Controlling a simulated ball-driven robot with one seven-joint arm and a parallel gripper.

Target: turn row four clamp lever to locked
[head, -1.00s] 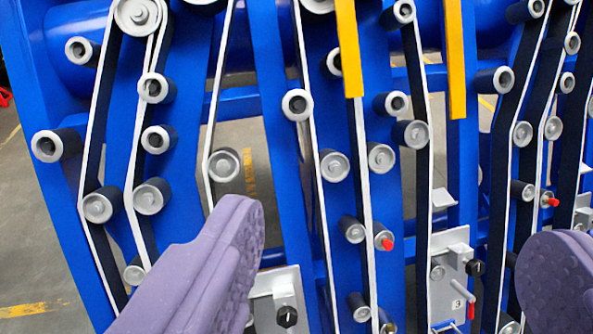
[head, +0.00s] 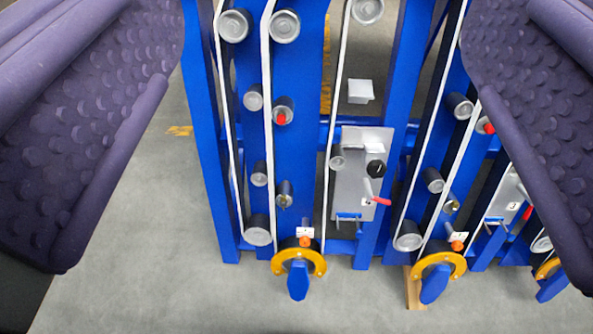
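The grey clamp panel (head: 349,190) stands in the middle of the view on the blue frame. A small lever with a red grip (head: 381,201) sticks out from it, pointing right and slightly down. A white number label (head: 367,201) sits beside the lever; its digit is too small to read surely. A black knob (head: 376,168) is just above. My gripper (head: 322,272) is open and empty. Its two purple, studded fingers are wide apart at the left and right of the picture, and the lever shows in the gap between them, touched by neither.
Another grey panel (head: 500,207) with a label reading 3 and a red-tipped lever (head: 527,213) is at right, partly behind my right finger. Yellow rings with blue handles (head: 298,280) hang along the frame's bottom. Rollers and white-edged belts surround the panel. Grey floor is clear below.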

